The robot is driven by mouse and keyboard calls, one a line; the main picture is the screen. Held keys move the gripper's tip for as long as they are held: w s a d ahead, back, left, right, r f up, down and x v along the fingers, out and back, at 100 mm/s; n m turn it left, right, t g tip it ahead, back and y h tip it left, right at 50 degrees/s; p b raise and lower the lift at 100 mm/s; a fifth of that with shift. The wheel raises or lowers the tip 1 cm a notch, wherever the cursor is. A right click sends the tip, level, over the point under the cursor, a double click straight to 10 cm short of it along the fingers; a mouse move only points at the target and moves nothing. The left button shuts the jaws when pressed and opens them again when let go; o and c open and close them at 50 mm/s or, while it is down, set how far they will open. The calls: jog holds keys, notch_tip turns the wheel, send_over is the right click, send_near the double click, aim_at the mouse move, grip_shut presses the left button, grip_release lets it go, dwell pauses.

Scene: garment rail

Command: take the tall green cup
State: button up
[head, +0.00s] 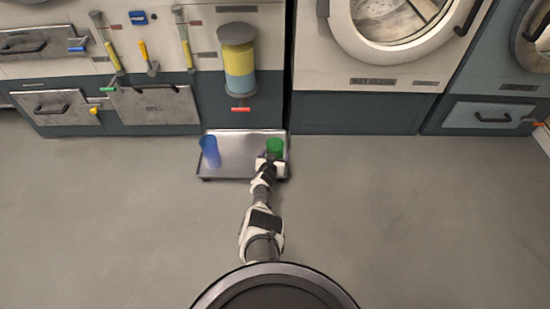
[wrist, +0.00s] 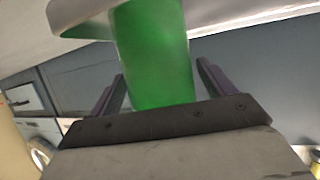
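The green cup (head: 275,147) stands at the right side of a grey metal tray (head: 236,150). My gripper (head: 268,160) is at the cup, on its near side, and hides its lower part in the head view. In the wrist view the green cup (wrist: 155,55) fills the middle, between the two dark fingers of my gripper (wrist: 160,88). One finger is on each side, with a small gap showing at each. The gripper looks open around the cup. The far ends of the fingers against the cup are hard to make out.
A blue cup (head: 210,151) stands at the tray's left side, tilted in the picture. Behind the tray are cabinets with drawers (head: 154,105), hanging tools and a yellow and blue cylinder (head: 239,68). Washing machines (head: 390,30) stand to the right. The floor (head: 400,200) around is clear.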

jog(key=c, duration=0.8)
jog(key=shift+r, duration=0.1)
jog(key=shift+c, duration=0.2)
